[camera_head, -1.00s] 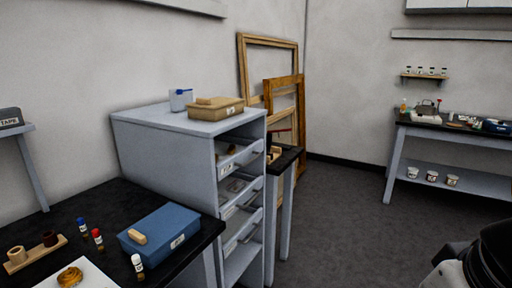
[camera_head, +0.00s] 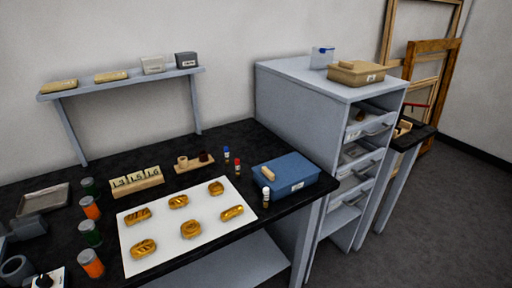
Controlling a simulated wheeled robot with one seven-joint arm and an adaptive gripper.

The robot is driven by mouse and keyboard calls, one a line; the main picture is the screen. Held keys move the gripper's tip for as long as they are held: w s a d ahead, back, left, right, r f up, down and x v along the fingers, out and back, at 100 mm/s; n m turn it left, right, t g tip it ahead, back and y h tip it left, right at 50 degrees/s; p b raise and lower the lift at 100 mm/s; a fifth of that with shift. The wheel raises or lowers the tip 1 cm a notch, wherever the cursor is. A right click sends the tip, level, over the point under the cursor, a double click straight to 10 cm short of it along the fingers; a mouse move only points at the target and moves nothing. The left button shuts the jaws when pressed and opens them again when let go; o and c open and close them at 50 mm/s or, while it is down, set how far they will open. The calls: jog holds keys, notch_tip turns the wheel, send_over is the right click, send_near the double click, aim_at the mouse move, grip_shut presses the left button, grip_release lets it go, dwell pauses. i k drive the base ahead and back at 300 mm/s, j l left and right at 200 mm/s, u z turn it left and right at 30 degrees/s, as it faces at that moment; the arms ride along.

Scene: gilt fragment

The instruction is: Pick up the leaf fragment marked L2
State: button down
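Several gilt leaf fragments lie apart from one another on a white sheet (camera_head: 167,224) on the black-topped table. In the back row are a left fragment (camera_head: 138,215), a middle one (camera_head: 178,201) and a right one (camera_head: 216,188). In the front row are a left fragment (camera_head: 143,249), a middle one (camera_head: 190,229) and a right one (camera_head: 231,213). Dark marks show on them, but they are too small to read, so I cannot tell which is L2. My gripper is not in view.
A wooden holder with number blocks (camera_head: 137,180) stands behind the sheet. Several green and orange jars (camera_head: 90,208) line its left side. A blue box (camera_head: 286,179) and small bottles stand to the right. A grey drawer cabinet (camera_head: 297,107) adjoins the table. Floor (camera_head: 440,200) is clear at right.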

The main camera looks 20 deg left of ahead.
aim_at(142, 250)
jog(key=u, duration=1.6)
jog(key=j+z, duration=0.15)
jog(key=j, duration=0.5)
jog(key=k+l+u, duration=0.1)
jog(key=l+u, duration=0.35)
jog(key=l, duration=0.45)
